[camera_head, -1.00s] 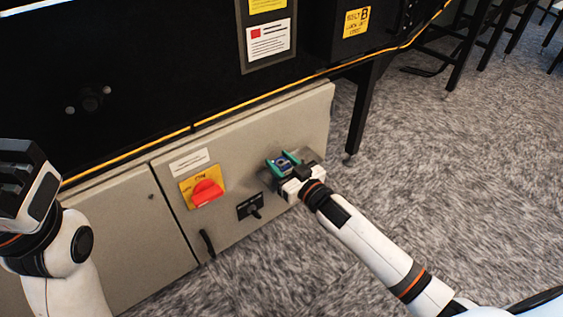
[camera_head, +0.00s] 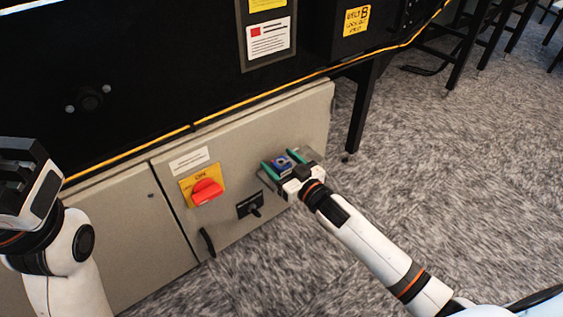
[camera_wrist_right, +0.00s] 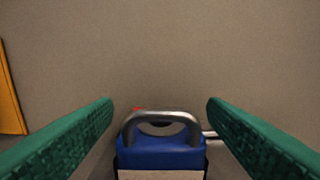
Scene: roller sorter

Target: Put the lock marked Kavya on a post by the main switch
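A blue lock (camera_head: 282,162) with a metal shackle is by the grey cabinet front, to the right of the main switch (camera_head: 206,191), a red handle on a yellow plate marked ON. My right gripper (camera_head: 285,161) is open around the lock. In the right wrist view the lock (camera_wrist_right: 161,150) stands between the two green fingers, with a gap on each side and its shackle toward the panel. A thin metal piece shows just right of the shackle; how the lock is held is hidden. No name is legible on it. My left gripper (camera_head: 25,170) is away at the left edge.
A black handle (camera_head: 250,205) on a dark plate is below and left of the lock. A door pull (camera_head: 207,242) is lower left. A black machine body with a yellow cable (camera_head: 270,95) overhangs the cabinet. Carpet (camera_head: 450,190) to the right is clear.

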